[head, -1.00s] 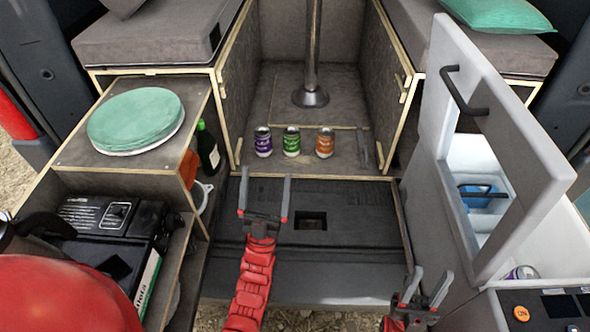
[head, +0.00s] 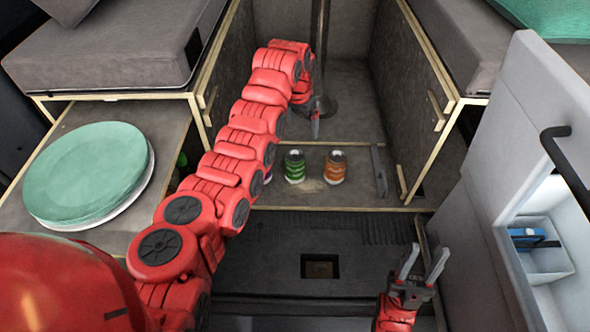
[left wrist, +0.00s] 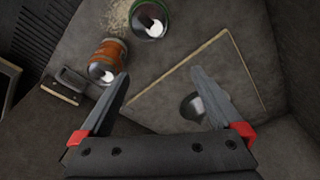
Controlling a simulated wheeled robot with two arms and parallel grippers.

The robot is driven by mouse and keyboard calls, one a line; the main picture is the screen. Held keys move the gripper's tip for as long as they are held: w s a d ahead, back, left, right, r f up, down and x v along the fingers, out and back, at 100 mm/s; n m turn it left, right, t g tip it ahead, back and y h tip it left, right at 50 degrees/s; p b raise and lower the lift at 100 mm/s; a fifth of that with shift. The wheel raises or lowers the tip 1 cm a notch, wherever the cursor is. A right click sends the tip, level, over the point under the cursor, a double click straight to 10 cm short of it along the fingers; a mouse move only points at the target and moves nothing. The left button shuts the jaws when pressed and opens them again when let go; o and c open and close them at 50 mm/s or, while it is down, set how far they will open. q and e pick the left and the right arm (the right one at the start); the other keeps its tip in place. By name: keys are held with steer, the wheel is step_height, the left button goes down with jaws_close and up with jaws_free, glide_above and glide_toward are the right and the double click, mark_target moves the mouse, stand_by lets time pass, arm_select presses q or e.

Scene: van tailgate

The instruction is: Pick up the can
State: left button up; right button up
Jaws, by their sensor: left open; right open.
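A green can (head: 294,167) and an orange can (head: 335,167) stand upright on the grey van floor near its front edge. A purple can (head: 268,175) to their left is almost wholly hidden behind my left arm. My left gripper (head: 315,125) is above and beyond the cans, partly hidden by its own wrist. The left wrist view shows its jaws (left wrist: 160,75) open and empty, with the orange can (left wrist: 106,60) beyond the left finger and the green can (left wrist: 150,20) at the top. My right gripper (head: 422,268) is open and empty at the lower right.
A metal pole (head: 322,60) rises from the floor behind my left gripper. A wooden-edged side wall (head: 418,100) bounds the floor on the right.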

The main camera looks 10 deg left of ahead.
mark_target(295, 154)
arm_select(q)
steer(key=s, duration=0.1)
steer(key=s+g, duration=0.1)
steer(key=s+a+r+g, duration=0.1)
steer(key=shift+s+y, duration=0.3)
steer(key=shift+s, duration=0.1)
step_height(295, 154, down, 10)
steer(key=shift+f, duration=0.15)
steer(key=f, duration=0.5)
steer(key=shift+s+f, duration=0.2)
steer(key=shift+s, duration=0.05)
steer(key=shift+w+f, duration=0.1)
steer(key=shift+f, duration=0.35)
steer(key=shift+r, duration=0.1)
steer(key=shift+c, duration=0.3)
jaws_close()
steer(key=shift+r, duration=0.1)
